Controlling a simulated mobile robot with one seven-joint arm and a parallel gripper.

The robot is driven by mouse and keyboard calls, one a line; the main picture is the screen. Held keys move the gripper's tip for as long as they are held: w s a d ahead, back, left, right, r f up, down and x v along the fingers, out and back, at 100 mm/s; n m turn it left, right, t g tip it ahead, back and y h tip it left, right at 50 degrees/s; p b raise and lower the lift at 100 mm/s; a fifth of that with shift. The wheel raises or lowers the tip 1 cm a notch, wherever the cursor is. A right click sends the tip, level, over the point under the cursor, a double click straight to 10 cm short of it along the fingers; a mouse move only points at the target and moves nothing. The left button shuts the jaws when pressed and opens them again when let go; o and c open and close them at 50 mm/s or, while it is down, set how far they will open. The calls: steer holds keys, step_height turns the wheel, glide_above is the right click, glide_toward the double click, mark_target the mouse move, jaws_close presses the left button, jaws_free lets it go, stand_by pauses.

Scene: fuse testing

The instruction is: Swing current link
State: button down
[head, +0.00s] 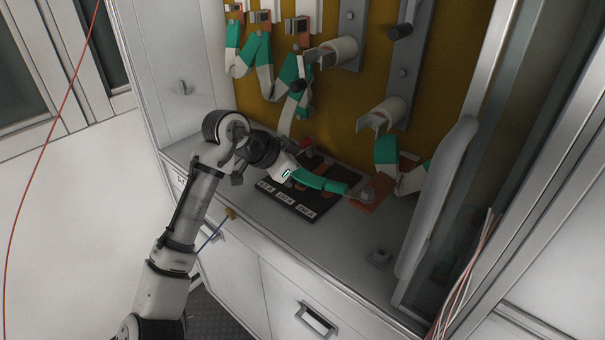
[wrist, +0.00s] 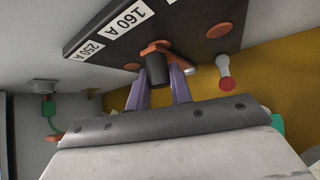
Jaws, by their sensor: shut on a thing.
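In the wrist view, the two purple fingers of my gripper (wrist: 161,76) are closed around a short black cylindrical knob (wrist: 156,69). The knob stands on an orange piece (wrist: 157,47) at the edge of a dark board. The board (head: 290,205) lies on the cabinet counter and carries white labels; the wrist view reads 160 A and 250 A. In the head view, my white hand (head: 284,171) is over the board, and its fingers cannot be made out. A teal segmented link (head: 319,181) extends right from beside the hand toward an orange pad (head: 371,198).
Teal and white segmented links (head: 264,68) hang on the yellow back panel. Grey brackets with white clamps (head: 381,115) stick out above the counter. A red-ended knob (wrist: 226,78) stands near the board. The cabinet's right frame (head: 440,200) bounds the space. The front counter is mostly clear.

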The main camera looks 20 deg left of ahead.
steer(key=shift+s+d+n+t+y+b, duration=0.2)
steer(key=shift+d+n+t+y+b, duration=0.15)
steer(key=shift+d+n+y, duration=0.6)
steer(key=shift+d+n+t, duration=0.35)
steer(key=shift+d+n, duration=0.3)
steer(key=c, duration=1.3)
jaws_free()
steer(key=shift+o, duration=0.2)
steer(key=b+v, duration=0.1)
steer(key=v, duration=1.3)
steer(key=shift+d, duration=0.2)
